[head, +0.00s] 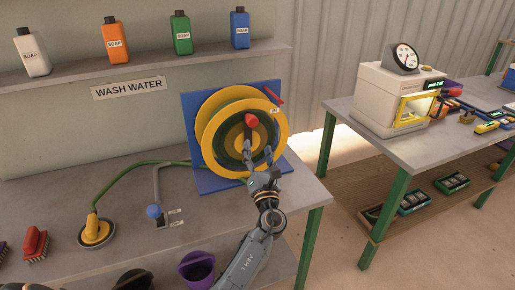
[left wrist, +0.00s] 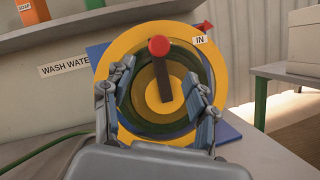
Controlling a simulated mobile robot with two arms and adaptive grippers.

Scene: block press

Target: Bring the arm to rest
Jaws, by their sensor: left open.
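My left gripper (head: 258,160) is in front of the yellow hose reel (head: 212,128), just below the red crank knob (head: 252,120). In the left wrist view the gripper (left wrist: 163,105) is open, with one finger on each side of the reel's middle. The red knob (left wrist: 159,46) on its dark crank arm (left wrist: 162,82) shows between and beyond the fingers. Nothing is held between them. I cannot tell whether the fingertips touch the reel. My right gripper is not in view.
The reel stands on a blue board (head: 191,108) on the grey bench. A green hose (head: 135,174) runs left to a yellow nozzle base (head: 96,231). A blue-knobbed lever (head: 154,211) and a red brush (head: 36,243) are on the bench. A purple bucket (head: 196,268) stands below.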

